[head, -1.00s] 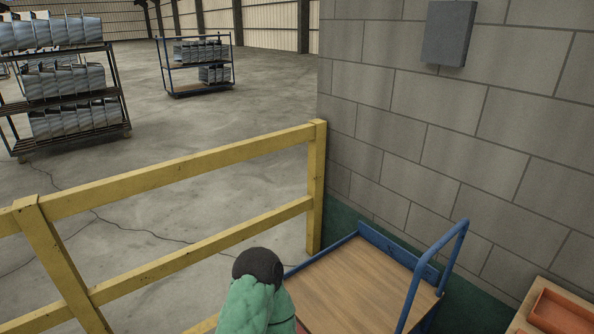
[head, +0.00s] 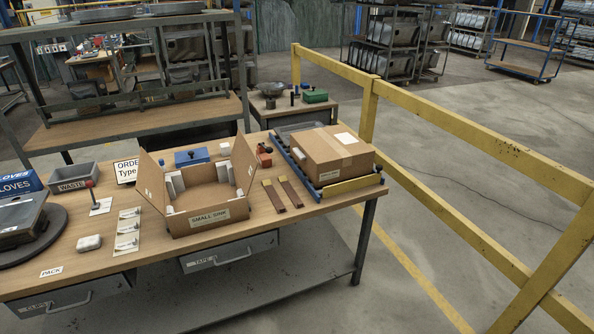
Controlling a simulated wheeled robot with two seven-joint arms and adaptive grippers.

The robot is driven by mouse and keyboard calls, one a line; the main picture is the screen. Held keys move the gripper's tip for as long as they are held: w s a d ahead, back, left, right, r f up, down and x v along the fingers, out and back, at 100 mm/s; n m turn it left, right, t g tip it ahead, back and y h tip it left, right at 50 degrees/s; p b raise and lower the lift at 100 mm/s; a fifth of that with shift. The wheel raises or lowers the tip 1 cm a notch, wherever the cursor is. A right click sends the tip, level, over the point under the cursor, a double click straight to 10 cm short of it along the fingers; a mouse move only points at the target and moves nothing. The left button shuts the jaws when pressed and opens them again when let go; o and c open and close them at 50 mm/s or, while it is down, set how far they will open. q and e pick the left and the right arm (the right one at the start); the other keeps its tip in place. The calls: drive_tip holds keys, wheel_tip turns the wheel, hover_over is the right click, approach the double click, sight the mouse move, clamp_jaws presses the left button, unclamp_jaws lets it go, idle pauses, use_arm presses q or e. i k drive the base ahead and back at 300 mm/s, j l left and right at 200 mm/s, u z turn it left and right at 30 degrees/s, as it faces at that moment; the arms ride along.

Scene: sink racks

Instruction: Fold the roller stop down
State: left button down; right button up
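A short roller track with blue side rails (head: 297,167) lies at the right end of the wooden packing table (head: 262,217). A closed cardboard box (head: 331,154) with a white label sits on it. A yellow bar (head: 352,187), which looks like the roller stop, runs along the track's near end, just in front of the box. It seems to stand up on edge, though its exact angle is hard to tell. The rollers are mostly hidden under the box. Neither of my grippers is in view.
An open carton marked SMALL SINK (head: 208,222) stands left of the track. Two brown-and-yellow strips (head: 281,194) lie between them. A WASTE bin (head: 73,178) and small parts are further left. A yellow railing (head: 455,123) runs beyond the table's right end, with bare floor between.

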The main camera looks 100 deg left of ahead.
sight(335, 189)
drive_tip(key=u, duration=3.05)
